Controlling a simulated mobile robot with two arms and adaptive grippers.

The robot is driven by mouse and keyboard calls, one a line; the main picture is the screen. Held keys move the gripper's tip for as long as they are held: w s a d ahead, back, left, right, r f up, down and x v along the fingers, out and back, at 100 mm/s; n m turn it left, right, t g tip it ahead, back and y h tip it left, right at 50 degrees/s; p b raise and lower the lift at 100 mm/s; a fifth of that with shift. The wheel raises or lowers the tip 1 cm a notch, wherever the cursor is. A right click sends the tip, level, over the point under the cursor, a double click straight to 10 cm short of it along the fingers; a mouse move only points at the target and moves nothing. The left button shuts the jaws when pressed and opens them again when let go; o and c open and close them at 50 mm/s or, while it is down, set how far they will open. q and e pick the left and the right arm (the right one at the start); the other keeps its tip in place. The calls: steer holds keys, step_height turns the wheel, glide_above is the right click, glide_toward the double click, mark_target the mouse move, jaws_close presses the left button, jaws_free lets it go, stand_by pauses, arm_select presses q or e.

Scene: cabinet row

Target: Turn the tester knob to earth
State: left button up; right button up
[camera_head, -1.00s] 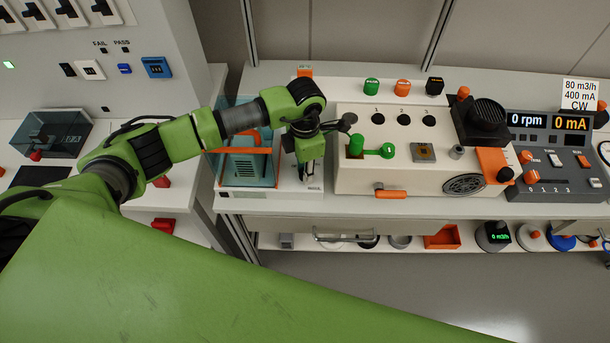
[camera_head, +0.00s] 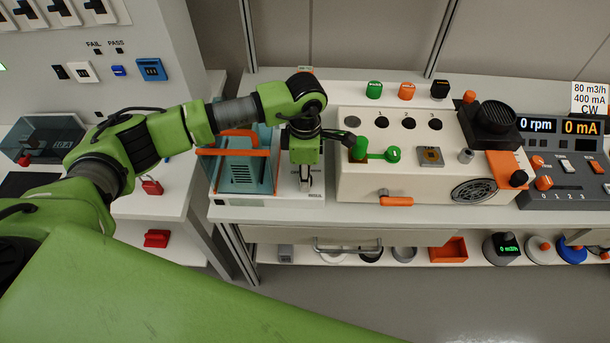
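A white bench unit (camera_head: 215,201) with a teal see-through cover and an orange handle (camera_head: 240,133) stands at the middle left of the bench. No knob marked earth can be made out; a knob on the unit's right-hand strip would be hidden behind my gripper. My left gripper (camera_head: 305,183) points down over that strip, right of the teal cover. Its fingertips look close together, but I cannot tell whether they hold or touch anything. My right gripper is not in view.
A cream box (camera_head: 360,184) with a green lever (camera_head: 376,155) stands close to the right of my gripper. Further right is a dark console (camera_head: 560,190) with displays. A grey panel (camera_head: 150,20) with switches stands at the left. A lower shelf holds several small parts.

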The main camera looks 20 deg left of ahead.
arm_select(q)
steer(key=o, duration=1.1)
step_height(320, 180, up, 12)
stand_by(0.4)
